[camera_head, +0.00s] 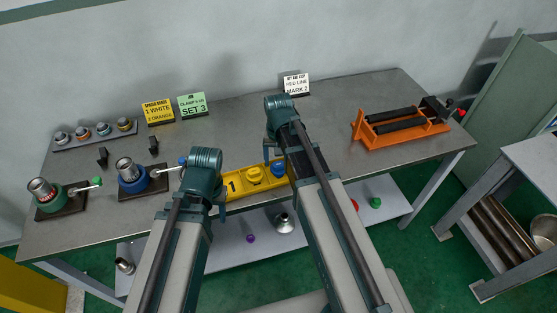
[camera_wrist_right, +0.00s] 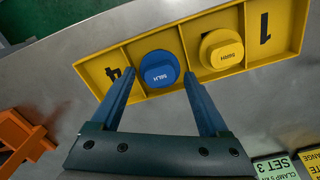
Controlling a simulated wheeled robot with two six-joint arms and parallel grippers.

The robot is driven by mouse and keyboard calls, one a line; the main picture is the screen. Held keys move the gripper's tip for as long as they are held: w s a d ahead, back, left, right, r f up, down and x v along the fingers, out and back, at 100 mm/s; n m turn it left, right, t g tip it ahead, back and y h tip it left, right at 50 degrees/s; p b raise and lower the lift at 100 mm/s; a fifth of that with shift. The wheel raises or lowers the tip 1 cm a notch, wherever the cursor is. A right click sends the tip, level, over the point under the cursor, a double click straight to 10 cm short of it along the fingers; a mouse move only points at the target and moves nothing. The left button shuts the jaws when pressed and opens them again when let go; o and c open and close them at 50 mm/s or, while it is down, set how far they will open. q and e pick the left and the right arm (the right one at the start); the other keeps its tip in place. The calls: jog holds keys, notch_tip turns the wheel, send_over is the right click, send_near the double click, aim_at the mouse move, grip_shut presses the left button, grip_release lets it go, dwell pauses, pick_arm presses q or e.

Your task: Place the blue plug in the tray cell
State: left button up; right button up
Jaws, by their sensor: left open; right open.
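The yellow tray (camera_wrist_right: 112,68) lies on the bench. The blue plug (camera_wrist_right: 158,68) sits upright in a tray cell between the cell with the yellow plug (camera_wrist_right: 221,49) and the cell marked 4. The blue plug also shows in the head view (camera_head: 278,169), partly behind my right arm. My right gripper (camera_wrist_right: 158,76) is open above the tray, its fingers on either side of the blue plug; I cannot tell whether they touch it. My left gripper (camera_head: 200,190) is open and seems empty, left of the tray near the bench's front edge.
Vises with a green base (camera_head: 49,205) and a blue base (camera_head: 135,184) stand at the left. A grey rack (camera_head: 95,135) with several fittings lies behind them. An orange stand (camera_head: 400,127) is at the right. Sign cards stand at the back. The lower shelf holds loose parts.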

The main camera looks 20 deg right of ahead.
aim_at(278, 164)
notch_tip(278, 164, up, 12)
jog(key=p, duration=1.2)
jog(key=s+a+n+h, duration=0.1)
jog(key=s+a+n, duration=0.6)
jog(key=s+a, duration=0.3)
jog(key=s, duration=0.4)
jog(key=shift+s+a+r+n, duration=0.15)
jog(key=shift+a+r+n, duration=0.1)
jog(key=shift+n, duration=0.15)
